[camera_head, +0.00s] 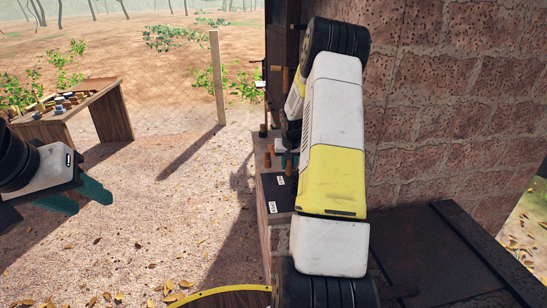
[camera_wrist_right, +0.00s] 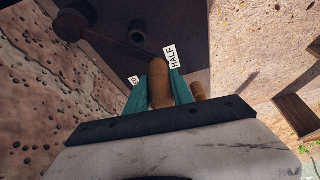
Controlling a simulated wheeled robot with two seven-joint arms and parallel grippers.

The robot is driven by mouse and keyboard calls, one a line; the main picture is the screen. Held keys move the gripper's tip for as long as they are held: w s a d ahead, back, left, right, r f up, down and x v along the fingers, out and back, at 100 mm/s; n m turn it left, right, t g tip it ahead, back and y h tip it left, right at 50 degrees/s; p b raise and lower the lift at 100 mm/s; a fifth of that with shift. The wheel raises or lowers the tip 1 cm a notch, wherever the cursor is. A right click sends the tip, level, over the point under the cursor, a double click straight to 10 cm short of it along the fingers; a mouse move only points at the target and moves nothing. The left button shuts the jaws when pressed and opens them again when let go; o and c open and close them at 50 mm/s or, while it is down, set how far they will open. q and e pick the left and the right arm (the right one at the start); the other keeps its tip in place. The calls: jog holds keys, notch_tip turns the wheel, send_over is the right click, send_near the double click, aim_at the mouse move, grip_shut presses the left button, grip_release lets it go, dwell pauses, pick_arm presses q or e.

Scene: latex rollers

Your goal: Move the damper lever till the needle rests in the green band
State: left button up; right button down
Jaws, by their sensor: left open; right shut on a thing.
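My right gripper (camera_wrist_right: 163,76) is shut on a rounded wooden handle (camera_wrist_right: 160,88), taken to be the damper lever's grip; its teal fingers stand on both sides of it. A white label reading HALF (camera_wrist_right: 170,57) is just beyond the fingers, and a smaller label (camera_wrist_right: 134,79) is to the left. In the head view my right arm hides most of this spot. My left gripper (camera_head: 86,198) is open and empty, over the ground at the left. No needle or green band can be made out in either view.
A brick wall (camera_head: 455,110) rises at the right, above a dark flat top (camera_head: 445,255). A dark panel with labels (camera_head: 277,193) lies beside my right arm. A wooden table (camera_head: 105,105) with small items stands at the back left. Open ground (camera_head: 160,215) lies between.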

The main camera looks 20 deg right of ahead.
jog(key=shift+s+a, duration=0.1)
jog(key=shift+a, duration=0.2)
jog(key=c, duration=1.1)
grip_release()
jog(key=v, duration=0.7)
jog(key=shift+r, duration=0.35)
jog(key=shift+s, duration=0.15)
